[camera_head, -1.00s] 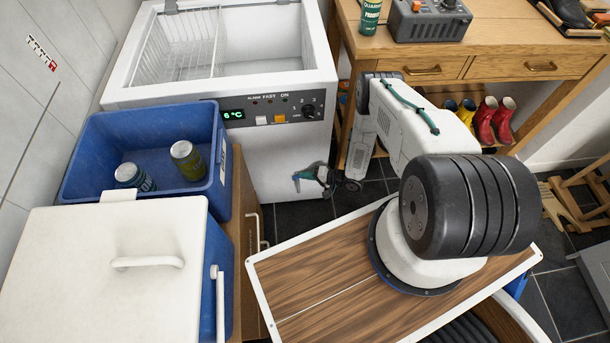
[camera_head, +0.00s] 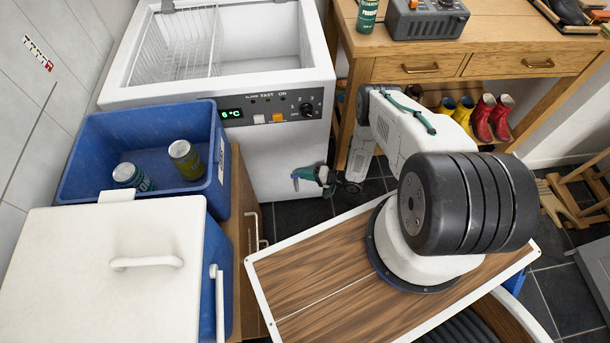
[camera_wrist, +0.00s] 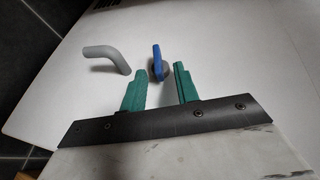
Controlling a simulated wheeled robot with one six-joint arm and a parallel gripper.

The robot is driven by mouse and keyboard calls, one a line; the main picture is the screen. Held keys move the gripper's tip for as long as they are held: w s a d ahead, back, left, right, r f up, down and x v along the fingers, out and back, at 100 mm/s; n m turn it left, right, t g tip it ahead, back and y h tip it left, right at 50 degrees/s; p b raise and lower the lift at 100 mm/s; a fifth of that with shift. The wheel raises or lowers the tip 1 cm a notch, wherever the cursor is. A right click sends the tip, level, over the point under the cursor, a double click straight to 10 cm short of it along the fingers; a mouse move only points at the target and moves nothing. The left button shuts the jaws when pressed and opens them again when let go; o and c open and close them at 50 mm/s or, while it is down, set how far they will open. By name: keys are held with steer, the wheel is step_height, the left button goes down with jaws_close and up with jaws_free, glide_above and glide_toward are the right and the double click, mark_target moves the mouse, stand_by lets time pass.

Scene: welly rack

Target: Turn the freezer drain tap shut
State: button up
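The drain tap is low on the front of the white chest freezer (camera_head: 275,160). In the wrist view its blue lever (camera_wrist: 157,60) stands on edge, lengthwise between the fingers, and a bent grey spout (camera_wrist: 108,58) sticks out to the left. My gripper (camera_wrist: 159,72) is open, its two green fingers on either side of the lever at about its near end. I see a gap on both sides and no clear contact. In the head view my gripper (camera_head: 304,174) is small at the freezer front, and the tap is mostly hidden there.
A blue crate (camera_head: 80,150) with two cans and a white-lidded cool box (camera_head: 60,240) stand left of the freezer. A wooden bench (camera_head: 480,65) stands on the right, with boots (camera_head: 483,118) beneath it. Dark tiled floor (camera_head: 300,215) is free below the tap.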

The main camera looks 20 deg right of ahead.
steer(key=shift+d, duration=0.1)
steer(key=v, duration=0.7)
steer(key=shift+s+d, duration=0.25)
steer(key=shift+r, duration=0.1)
